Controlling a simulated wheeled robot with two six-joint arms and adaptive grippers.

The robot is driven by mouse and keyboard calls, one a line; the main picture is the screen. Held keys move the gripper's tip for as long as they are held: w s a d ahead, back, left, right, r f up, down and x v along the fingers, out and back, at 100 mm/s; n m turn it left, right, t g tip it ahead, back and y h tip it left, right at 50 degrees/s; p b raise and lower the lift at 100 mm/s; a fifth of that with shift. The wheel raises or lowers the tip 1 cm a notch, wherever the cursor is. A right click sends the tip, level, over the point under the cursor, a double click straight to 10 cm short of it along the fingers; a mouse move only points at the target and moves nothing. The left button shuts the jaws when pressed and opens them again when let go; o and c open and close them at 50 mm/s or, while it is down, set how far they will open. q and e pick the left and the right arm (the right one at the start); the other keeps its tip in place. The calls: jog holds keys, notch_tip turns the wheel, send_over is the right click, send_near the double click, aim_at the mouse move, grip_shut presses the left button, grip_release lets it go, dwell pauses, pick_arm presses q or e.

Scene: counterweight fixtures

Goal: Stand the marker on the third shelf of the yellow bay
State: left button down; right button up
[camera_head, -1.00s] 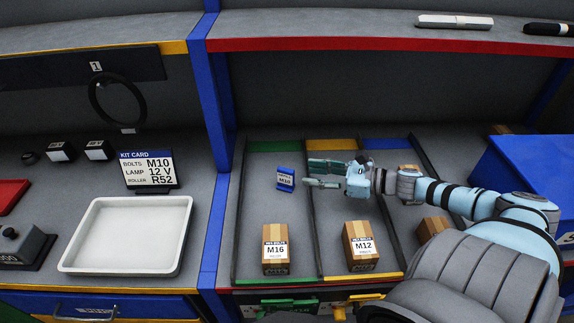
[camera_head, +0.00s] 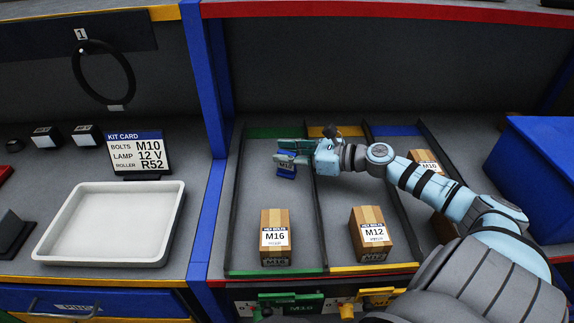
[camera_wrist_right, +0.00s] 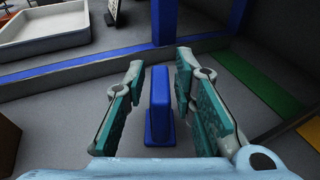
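My right gripper (camera_head: 279,156) is at the marker. In the right wrist view, the open fingers (camera_wrist_right: 161,100) flank the upright blue marker (camera_wrist_right: 159,106), with a gap on each side. In the head view a finger hides part of it. The yellow strip (camera_head: 326,131) marks the middle lane, right of the marker. I see lanes but cannot make out a third shelf. My left gripper is not in view.
An M16 box (camera_head: 275,238) stands at the front of the green lane, an M12 box (camera_head: 371,235) in the yellow lane. Thin dark dividers separate the lanes. A white tray (camera_head: 50,222) and kit card (camera_head: 136,152) are left of the blue post (camera_head: 207,90). A blue bin (camera_head: 540,180) is right.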

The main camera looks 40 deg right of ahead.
grip_shut()
notch_tip(320, 180, up, 10)
jog(key=p, duration=0.4)
jog(key=shift+f, duration=0.1)
notch_tip(320, 180, up, 10)
jog(key=r+p, duration=0.1)
jog(key=p, duration=0.8)
send_over(287, 152)
jog(key=shift+f, duration=0.35)
jog(key=shift+b, duration=0.3)
